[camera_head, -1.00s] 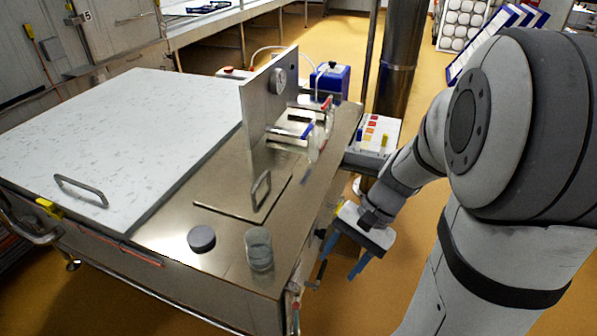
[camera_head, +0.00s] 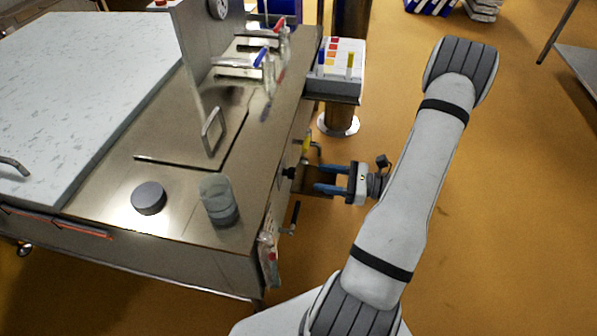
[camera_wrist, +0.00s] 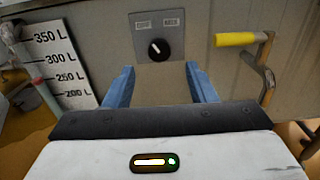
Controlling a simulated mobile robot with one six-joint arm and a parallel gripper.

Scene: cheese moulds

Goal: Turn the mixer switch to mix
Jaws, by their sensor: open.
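The mixer switch is a round black knob (camera_wrist: 158,49) on a grey plate (camera_wrist: 176,52) on the vat's side wall, ahead of my gripper in the wrist view. Two small labels sit above the knob; the right one seems to read MIX, the left one is blurred. The knob's white mark appears to lean up and left, toward the left label. My gripper (camera_wrist: 160,84) has its two blue fingers apart and empty, one on either side below the knob, short of it. In the head view my gripper (camera_head: 318,187) points left at the vat's side, with a small dark knob (camera_head: 289,173) just beyond its tips.
A yellow-handled valve lever (camera_wrist: 236,39) sticks out right of the switch plate. A volume scale (camera_wrist: 62,65) is at the left. On the vat's top stand a glass beaker (camera_head: 218,198) and a dark round puck (camera_head: 149,198). Open floor lies right of my arm.

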